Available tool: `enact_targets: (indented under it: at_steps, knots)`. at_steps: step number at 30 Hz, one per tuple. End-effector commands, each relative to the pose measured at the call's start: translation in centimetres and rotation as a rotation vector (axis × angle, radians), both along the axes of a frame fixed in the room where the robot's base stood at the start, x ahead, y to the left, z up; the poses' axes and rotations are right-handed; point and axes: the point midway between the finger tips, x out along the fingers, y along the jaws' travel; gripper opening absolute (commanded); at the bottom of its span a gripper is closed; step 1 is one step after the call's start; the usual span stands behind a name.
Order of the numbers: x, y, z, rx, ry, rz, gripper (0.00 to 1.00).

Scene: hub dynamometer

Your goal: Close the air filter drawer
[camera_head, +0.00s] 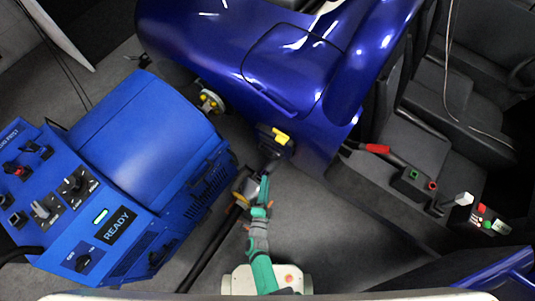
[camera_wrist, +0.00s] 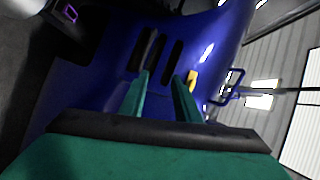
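A small black unit with a yellow piece on it (camera_head: 275,140) sits at the lower edge of the glossy blue bodywork (camera_head: 300,70). It may be the air filter drawer, but I cannot tell how far it stands out. My gripper (camera_head: 269,168) is just below it, pointing at it. In the wrist view my gripper's two green fingers (camera_wrist: 163,78) are apart, with blue surface showing between them and nothing held. Dark slots (camera_wrist: 172,62) in the blue surface lie just beyond the fingertips. The yellow piece (camera_wrist: 191,80) is right of the right finger. I cannot tell whether the fingers touch anything.
A blue dynamometer console (camera_head: 130,170) with knobs and a READY display stands at the left. A hub with yellow fittings (camera_head: 211,101) is between it and the bodywork. At the right are a red-handled lever (camera_head: 378,149) and dark seats. Grey floor (camera_head: 320,220) is open below the bodywork.

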Motion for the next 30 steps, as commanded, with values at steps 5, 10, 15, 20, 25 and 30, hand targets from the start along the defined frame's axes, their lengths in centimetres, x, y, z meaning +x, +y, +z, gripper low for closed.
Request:
enact_targets:
  at_steps: [5, 10, 15, 20, 25, 30]
  knots:
    - [4.1, 1.0, -2.9, 0.163, -0.015, -0.074, 0.29]
    - [5.8, 1.3, -4.2, 0.243, -0.024, -0.121, 0.29]
    - [6.8, 1.2, -4.5, 0.264, -0.027, -0.134, 0.29]
    - [8.9, 0.8, -4.7, 0.263, -0.028, -0.133, 0.29]
    - [11.7, 0.2, -5.0, 0.262, -0.026, -0.132, 0.29]
    - [14.1, -0.5, -5.3, 0.262, -0.026, -0.133, 0.29]
